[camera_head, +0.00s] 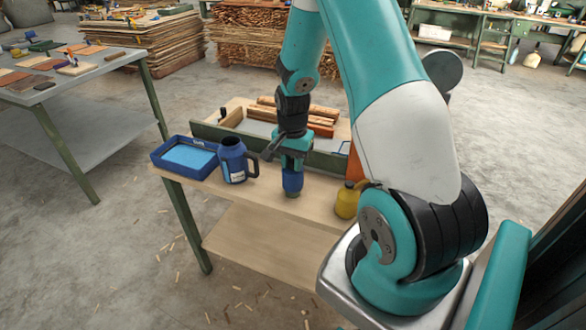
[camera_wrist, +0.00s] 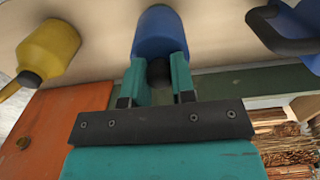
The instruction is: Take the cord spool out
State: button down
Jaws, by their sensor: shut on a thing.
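My gripper (camera_head: 294,152) points down over the near edge of the bench. In the wrist view its teal fingers (camera_wrist: 160,82) are closed around the dark narrow end of a blue cylindrical thing (camera_wrist: 160,32). In the head view this blue thing (camera_head: 292,181) hangs below or stands under the gripper, roughly upright. I cannot tell whether its base touches the bench top. No cord is visible on it, and I cannot tell if it is the cord spool. No other thing shows clearly as a spool.
A blue jug (camera_head: 233,162) and a blue tray (camera_head: 187,157) stand left on the bench (camera_head: 264,190). A yellow bottle (camera_head: 346,203) stands right, near an orange panel (camera_head: 354,168). A green rail (camera_head: 240,140) and wooden strips (camera_head: 300,116) lie behind the gripper.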

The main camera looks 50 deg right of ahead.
jog(key=shift+r+p, duration=3.2)
jog(key=shift+r, duration=0.7)
